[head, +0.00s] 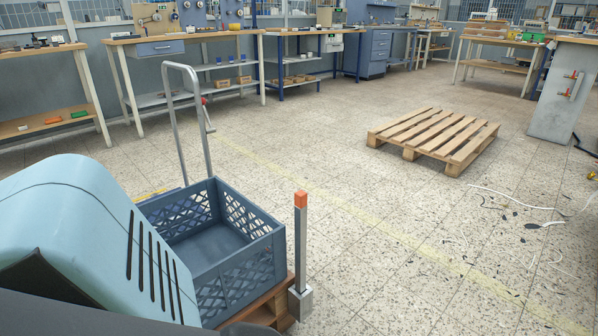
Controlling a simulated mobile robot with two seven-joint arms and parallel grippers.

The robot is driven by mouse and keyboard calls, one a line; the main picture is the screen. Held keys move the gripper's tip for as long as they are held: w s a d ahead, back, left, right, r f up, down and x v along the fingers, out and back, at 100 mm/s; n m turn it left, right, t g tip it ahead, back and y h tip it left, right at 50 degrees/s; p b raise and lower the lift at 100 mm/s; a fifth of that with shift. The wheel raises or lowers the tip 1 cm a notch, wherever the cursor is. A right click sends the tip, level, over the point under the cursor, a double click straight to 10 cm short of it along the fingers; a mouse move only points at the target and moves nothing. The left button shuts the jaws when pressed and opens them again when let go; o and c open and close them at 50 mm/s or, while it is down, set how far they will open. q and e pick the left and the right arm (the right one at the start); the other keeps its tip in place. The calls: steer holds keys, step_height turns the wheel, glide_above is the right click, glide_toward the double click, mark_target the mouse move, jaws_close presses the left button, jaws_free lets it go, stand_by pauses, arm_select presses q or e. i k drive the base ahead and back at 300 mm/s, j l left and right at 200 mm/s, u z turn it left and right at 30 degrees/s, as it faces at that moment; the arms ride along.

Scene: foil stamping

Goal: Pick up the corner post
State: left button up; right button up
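The corner post (301,250) is a slim grey upright with an orange cap. It stands upright at the lower middle of the head view. Its foot is a light grey block at floor level, close beside the wooden base under a blue-grey crate (260,265). I cannot tell whether the block touches the wood. Nothing is seen holding the post. Neither of my grippers shows in the head view.
A large light-blue slotted casing fills the lower left. The crate looks empty, with a tubular trolley handle (206,125) behind it. A wooden pallet (435,135) lies on the floor. Cables and scraps (540,220) litter the right. Floor right of the post is clear. Workbenches line the back.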

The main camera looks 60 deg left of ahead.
mark_target(300, 197)
steer(key=i+u, duration=0.6)
steer(key=u, duration=0.15)
steer(key=i+u, duration=0.55)
steer(key=u, duration=0.25)
steer(key=i+u, duration=0.1)
steer(key=u, duration=0.35)
steer(key=i+u, duration=0.15)
steer(key=u, duration=0.25)
